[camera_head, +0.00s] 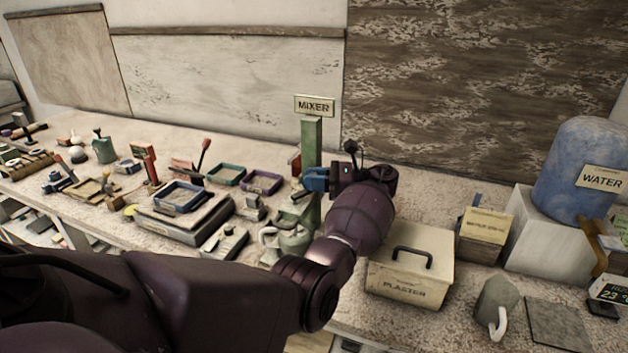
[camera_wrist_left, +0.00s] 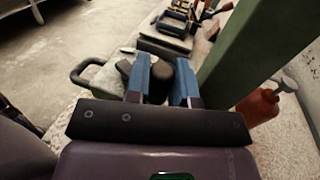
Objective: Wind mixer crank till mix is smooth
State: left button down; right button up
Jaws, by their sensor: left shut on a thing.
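The mixer has an upright green post (camera_head: 312,140) with a MIXER sign (camera_head: 314,105) on top. The post also shows in the left wrist view (camera_wrist_left: 245,65). My left gripper (camera_head: 312,181) is beside the post, its blue fingers shut on the dark crank knob (camera_wrist_left: 157,82), which sits between them in the wrist view. The crank's arm is mostly hidden by the gripper. A grey-green vessel with a handle (camera_head: 294,241) stands at the foot of the post, partly behind my left arm. The mix inside cannot be seen. My right gripper is not in view.
The cream PLASTER box (camera_head: 408,270) stands right of my left arm. Trays and tools crowd the bench left of the mixer.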

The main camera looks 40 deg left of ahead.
pick_arm(q)
jog(key=c, duration=1)
grip_release()
jog(key=shift+r, duration=0.5)
notch_tip(320, 180, up, 19)
jog(key=p, duration=0.3)
jog(key=shift+c, duration=0.4)
